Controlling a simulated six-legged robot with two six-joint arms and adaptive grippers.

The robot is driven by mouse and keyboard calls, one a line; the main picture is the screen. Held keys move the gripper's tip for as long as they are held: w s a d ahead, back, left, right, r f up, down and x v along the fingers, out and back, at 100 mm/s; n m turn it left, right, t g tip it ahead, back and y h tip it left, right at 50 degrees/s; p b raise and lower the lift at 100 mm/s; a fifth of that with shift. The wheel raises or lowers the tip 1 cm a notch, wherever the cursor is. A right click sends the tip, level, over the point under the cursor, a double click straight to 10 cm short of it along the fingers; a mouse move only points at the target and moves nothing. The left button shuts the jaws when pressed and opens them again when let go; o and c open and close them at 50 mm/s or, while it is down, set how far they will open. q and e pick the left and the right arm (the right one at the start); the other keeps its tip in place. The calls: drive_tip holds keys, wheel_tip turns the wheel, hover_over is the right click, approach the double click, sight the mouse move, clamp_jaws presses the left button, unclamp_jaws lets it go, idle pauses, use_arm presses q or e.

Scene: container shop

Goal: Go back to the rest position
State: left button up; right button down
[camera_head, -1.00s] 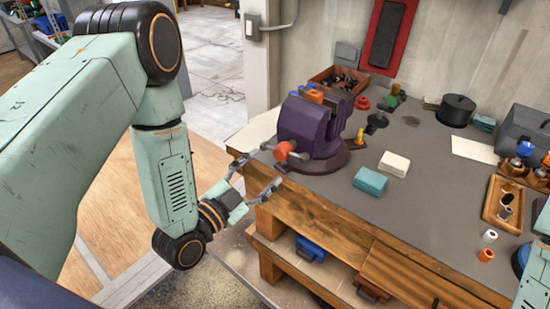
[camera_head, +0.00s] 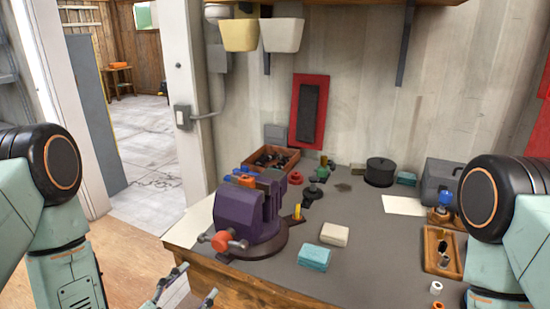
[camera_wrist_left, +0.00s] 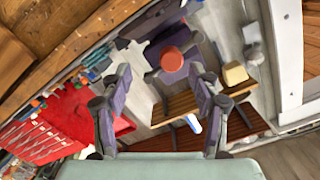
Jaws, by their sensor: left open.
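My left gripper (camera_head: 196,282) is at the bottom edge of the head view, in front of the bench's front left corner. Its two fingers are spread and nothing is between them. In the left wrist view the open fingers (camera_wrist_left: 160,73) frame a round orange-red knob (camera_wrist_left: 171,59) on a purple body, which lies beyond them. The purple vise (camera_head: 247,218) with its orange knob (camera_head: 222,241) stands on the bench above the gripper in the head view, apart from it. My right arm shows at the right edge, but its gripper is not seen.
The grey-topped bench (camera_head: 365,240) holds a teal block (camera_head: 314,258), a cream block (camera_head: 334,234), a wooden bin (camera_head: 272,160), a black pot (camera_head: 380,171) and a wooden tray (camera_head: 440,250). Yellow (camera_head: 239,35) and white (camera_head: 281,35) bins hang above. A doorway is at left.

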use_arm(q)
drive_tip(key=s+a+f+n+g+y+b, duration=0.1)
drive_tip(key=s+f+n+g+b, duration=0.4)
drive_tip(key=s+f, duration=0.8)
drive_tip(key=s+a+f+n+g+y+b, duration=0.2)
drive_tip(key=s+f+n+g+y+b, duration=0.2)
drive_tip(key=s+f+g+b, duration=0.5)
drive_tip(key=s+f+n+g, duration=0.1)
drive_tip(key=s+f, duration=0.4)
drive_tip(key=f, duration=0.5)
drive_tip(key=shift+s+f+g+y, duration=0.2)
drive_tip(key=shift+f+g+y, duration=0.1)
drive_tip(key=shift+g, duration=0.2)
drive_tip(key=shift+a+r, duration=0.1)
